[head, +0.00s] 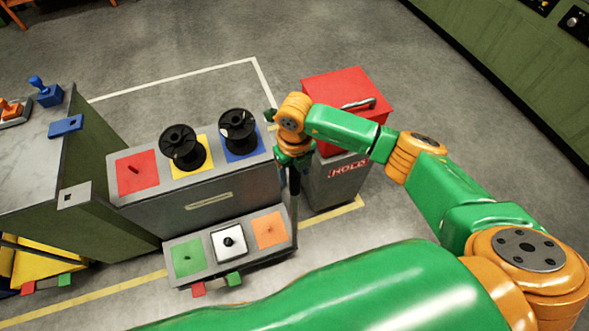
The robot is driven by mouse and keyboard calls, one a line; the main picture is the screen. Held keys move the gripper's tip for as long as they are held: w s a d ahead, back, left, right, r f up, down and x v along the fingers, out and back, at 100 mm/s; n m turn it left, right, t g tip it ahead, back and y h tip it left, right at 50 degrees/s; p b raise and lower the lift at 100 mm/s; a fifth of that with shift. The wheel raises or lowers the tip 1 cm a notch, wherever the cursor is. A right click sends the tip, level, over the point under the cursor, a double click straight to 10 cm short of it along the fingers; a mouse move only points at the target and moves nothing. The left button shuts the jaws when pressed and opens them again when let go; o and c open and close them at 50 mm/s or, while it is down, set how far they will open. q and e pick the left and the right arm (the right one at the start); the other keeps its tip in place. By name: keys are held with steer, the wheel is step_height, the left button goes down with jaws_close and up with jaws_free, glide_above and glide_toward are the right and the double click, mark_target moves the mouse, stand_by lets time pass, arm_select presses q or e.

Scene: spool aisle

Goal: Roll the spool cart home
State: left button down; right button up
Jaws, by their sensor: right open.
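The grey stepped spool cart (209,206) stands in the middle of the head view. Its upper deck has red, yellow and blue squares. One black spool (182,147) stands on the yellow square and another black spool (239,131) on the blue. The red square (137,172) has only a peg. The lower deck has green, white and orange squares. My right gripper (294,160) is open at the cart's right end, by a dark upright post (295,185). The fingertips are partly hidden, and I cannot tell whether they touch it. My left gripper is not in view.
A grey bin with a red lid (345,97), marked HOLD, stands close right of the cart. A bench with green sides (98,215) stands at the left. White (190,73) and yellow (112,306) lines mark the floor. Open floor lies behind the cart.

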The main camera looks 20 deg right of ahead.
steer(key=shift+w, duration=0.1)
jaws_close()
stand_by(1.2)
